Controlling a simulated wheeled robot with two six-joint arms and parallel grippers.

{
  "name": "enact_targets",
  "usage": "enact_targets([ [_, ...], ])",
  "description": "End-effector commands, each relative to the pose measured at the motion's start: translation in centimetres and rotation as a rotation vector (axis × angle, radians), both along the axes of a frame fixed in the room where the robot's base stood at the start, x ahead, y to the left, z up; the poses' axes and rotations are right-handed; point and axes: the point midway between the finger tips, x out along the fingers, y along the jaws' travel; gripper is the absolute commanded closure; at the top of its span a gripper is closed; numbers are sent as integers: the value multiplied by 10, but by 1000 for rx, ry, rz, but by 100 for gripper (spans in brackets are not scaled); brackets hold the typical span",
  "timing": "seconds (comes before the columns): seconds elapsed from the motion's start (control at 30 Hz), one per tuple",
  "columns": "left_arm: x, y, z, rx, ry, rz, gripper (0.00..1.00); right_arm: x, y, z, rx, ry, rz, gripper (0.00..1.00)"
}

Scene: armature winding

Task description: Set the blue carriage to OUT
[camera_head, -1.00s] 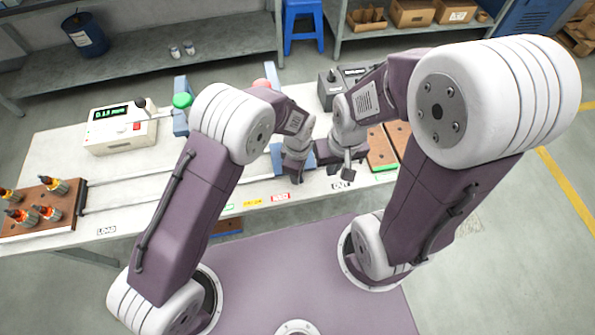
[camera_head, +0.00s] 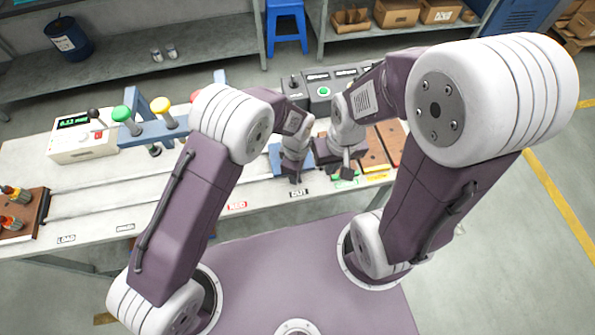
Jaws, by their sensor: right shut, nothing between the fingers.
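A blue block (camera_head: 275,156) that looks like the blue carriage shows on the long rails, mostly hidden behind my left arm and gripper. The OUT label (camera_head: 299,193) is on the table's front edge, just below and right of it. My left gripper (camera_head: 294,180) points down in front of the block, just above the OUT label. Whether it touches the block, and its jaw opening, I cannot tell. My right gripper (camera_head: 348,174) is shut and empty, to the right of the left one, near the brown plates.
A display box (camera_head: 83,138) is at the left. A grey control box (camera_head: 320,92) is behind my grippers. Brown plates (camera_head: 376,150) lie at the right.

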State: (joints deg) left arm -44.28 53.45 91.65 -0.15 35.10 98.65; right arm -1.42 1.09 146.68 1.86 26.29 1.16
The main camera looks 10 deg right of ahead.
Motion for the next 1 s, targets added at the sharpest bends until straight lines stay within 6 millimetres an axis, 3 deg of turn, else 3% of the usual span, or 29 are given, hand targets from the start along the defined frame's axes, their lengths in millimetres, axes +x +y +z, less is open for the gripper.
enact_targets([
  [0.47,1,-4,1,-10,-7,1,100,0,0,0,0,0,0,100],
  [0.5,1,-4,1,-10,-7,1,61,0,0,0,0,0,0,100],
  [0.57,1,-4,1,-10,-7,1,50,0,0,0,0,0,0,100],
  [0.87,0,-2,1,-5,-2,1,50,0,0,1,0,0,0,100],
  [1.0,0,-2,14,-5,-2,1,50,0,0,12,0,0,0,100],
])
